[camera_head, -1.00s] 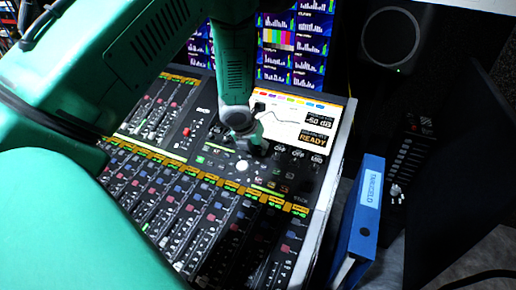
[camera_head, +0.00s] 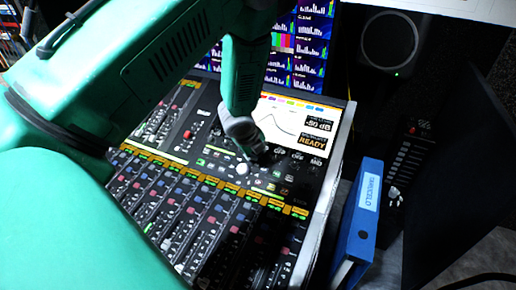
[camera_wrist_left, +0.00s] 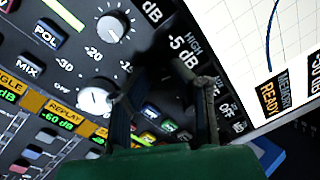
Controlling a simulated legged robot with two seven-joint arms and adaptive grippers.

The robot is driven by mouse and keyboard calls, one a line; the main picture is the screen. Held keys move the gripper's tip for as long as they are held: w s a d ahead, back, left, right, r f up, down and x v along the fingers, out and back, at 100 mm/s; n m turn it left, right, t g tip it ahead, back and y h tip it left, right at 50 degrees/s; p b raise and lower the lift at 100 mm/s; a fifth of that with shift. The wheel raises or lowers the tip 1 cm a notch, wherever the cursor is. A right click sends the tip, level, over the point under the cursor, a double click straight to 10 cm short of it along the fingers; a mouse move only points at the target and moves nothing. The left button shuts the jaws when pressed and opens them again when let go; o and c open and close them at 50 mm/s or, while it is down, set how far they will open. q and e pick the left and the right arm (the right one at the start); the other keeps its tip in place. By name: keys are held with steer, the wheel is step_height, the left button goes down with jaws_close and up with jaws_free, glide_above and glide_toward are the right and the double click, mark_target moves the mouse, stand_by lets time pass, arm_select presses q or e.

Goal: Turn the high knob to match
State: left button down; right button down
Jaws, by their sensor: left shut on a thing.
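The mixing console (camera_head: 205,160) fills the middle of the head view. My left gripper (camera_head: 252,152) is low over its upper right part, below the screen. In the left wrist view my left gripper (camera_wrist_left: 165,88) has its two dark fingers on either side of a dark knob (camera_wrist_left: 162,72), shut on it. The knob is in shadow and its pointer cannot be made out. A label beside it reads HIGH and a dB value (camera_wrist_left: 190,48) ending in 5. The console screen (camera_head: 290,120) shows a curve with a peak, a small dB readout and READY. My right gripper is not in view.
A white knob (camera_wrist_left: 95,99) and a grey knob (camera_wrist_left: 112,28) stand close to the left finger in the wrist view. Faders run across the console front. A blue binder (camera_head: 362,215) stands right of the console, and a speaker (camera_head: 389,42) is behind.

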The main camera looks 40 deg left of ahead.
arm_select(q)
steer(key=n, duration=0.4)
steer(key=shift+n+p, duration=0.3)
steer(key=shift+n, duration=0.1)
steer(key=n, duration=0.3)
steer(key=shift+n+y, duration=0.4)
steer(key=n, duration=0.3)
steer(key=shift+w+n+p, duration=0.1)
steer(key=shift+n+p, duration=0.2)
steer(key=shift+p, duration=0.1)
steer(key=shift+n+g, duration=0.3)
steer(key=shift+n, duration=1.4)
steer(key=c, duration=1.4)
jaws_free()
steer(key=shift+d, duration=0.1)
steer(key=shift+c, duration=0.2)
